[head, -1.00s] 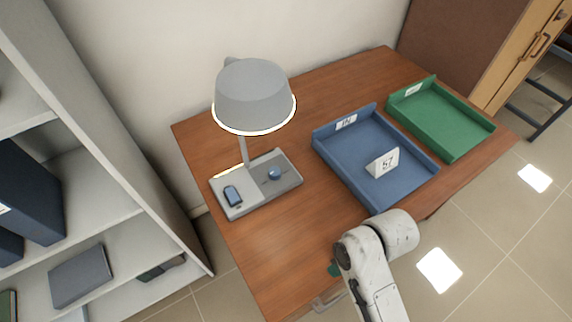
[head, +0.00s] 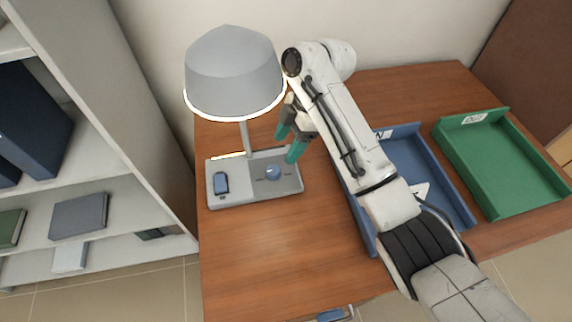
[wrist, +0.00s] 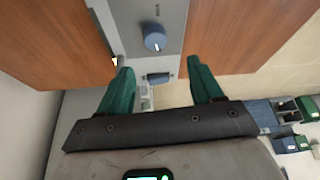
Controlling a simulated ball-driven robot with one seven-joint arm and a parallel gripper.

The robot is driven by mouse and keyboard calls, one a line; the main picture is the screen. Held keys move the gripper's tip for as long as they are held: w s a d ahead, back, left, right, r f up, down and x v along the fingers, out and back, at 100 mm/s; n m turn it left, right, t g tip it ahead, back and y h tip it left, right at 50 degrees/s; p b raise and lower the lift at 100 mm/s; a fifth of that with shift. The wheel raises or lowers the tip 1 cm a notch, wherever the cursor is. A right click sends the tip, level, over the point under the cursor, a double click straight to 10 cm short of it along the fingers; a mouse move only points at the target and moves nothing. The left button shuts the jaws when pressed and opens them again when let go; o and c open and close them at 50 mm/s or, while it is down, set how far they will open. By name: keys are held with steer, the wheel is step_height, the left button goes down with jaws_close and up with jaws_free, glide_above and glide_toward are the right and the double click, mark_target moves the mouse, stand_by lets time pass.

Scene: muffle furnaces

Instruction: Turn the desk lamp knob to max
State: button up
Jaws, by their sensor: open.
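The desk lamp (head: 235,75) stands on the wooden desk, its grey shade above a grey base (head: 238,192).
A blue tray (head: 447,190), partly hidden behind my arm, and a green tray (head: 500,165) are on the desk's right. A shelf with binders (head: 28,120) stands at the left. The desk front (head: 265,260) is clear.

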mark_target(273, 170)
steer(key=shift+n, duration=0.3)
steer(key=x, duration=0.9)
steer(key=shift+w+a+f, duration=0.1)
steer(key=shift+w+f, duration=0.2)
steer(key=shift+f, duration=0.1)
steer(key=shift+c, duration=0.4)
steer(key=c, duration=1)
steer(key=shift+r+p, duration=0.1)
steer(key=shift+p, duration=0.3)
